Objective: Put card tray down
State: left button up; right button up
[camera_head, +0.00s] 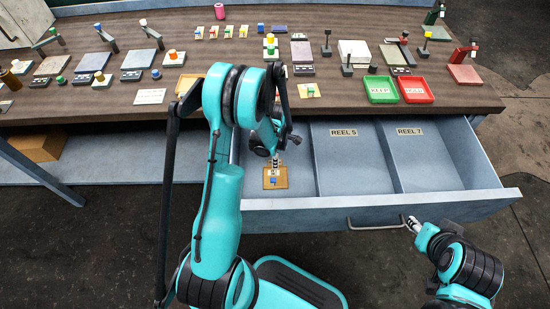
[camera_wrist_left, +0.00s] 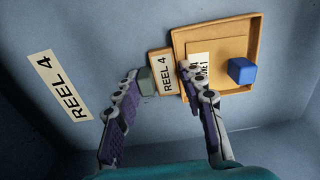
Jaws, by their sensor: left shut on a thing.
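The card tray (camera_head: 280,182) is a small tan tray in the left compartment of the open drawer. In the left wrist view the tray (camera_wrist_left: 254,42) carries a blue block (camera_wrist_left: 242,70), a white card (camera_wrist_left: 199,62) and a REEL 4 tag (camera_wrist_left: 167,73) at its near edge. My left gripper (camera_head: 275,162) reaches down into that compartment. In the left wrist view its fingers (camera_wrist_left: 163,85) are shut on the tray's grey-green grip (camera_wrist_left: 146,80). I cannot tell whether the tray touches the drawer floor. My right gripper (camera_head: 411,223) is beside the drawer handle, its fingers too small to judge.
A REEL 4 label (camera_wrist_left: 60,86) lies on the compartment floor. The REEL 5 (camera_head: 343,132) and REEL 7 (camera_head: 409,131) compartments are empty. The drawer front (camera_head: 440,207) has a handle (camera_head: 375,226). Green (camera_head: 380,99) and red (camera_head: 415,98) trays stand on the crowded bench above.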

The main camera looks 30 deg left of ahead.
pick_arm(q)
jog(key=o, duration=1.1)
jog(key=shift+o, duration=0.2)
jog(key=s+d+r+m+t+p, duration=0.1)
jog(key=s+d+r+m+p, duration=0.15)
jog(key=r, duration=0.55)
jog(key=s+d+r+m+t+p, duration=0.15)
jog(key=r+m, duration=0.25)
jog(key=r, duration=0.5)
jog(key=s+d+r+m+t+p, duration=0.15)
jog(key=r+m, duration=0.25)
jog(key=r, duration=0.4)
jog(key=s+d+r+m+t, duration=0.3)
jog(key=s+d+r+m, duration=0.3)
jog(key=m, duration=0.8)
jog(key=shift+s+d+r+b, duration=0.4)
jog(key=shift+s+d, duration=0.15)
jog(key=shift+s, duration=1.15)
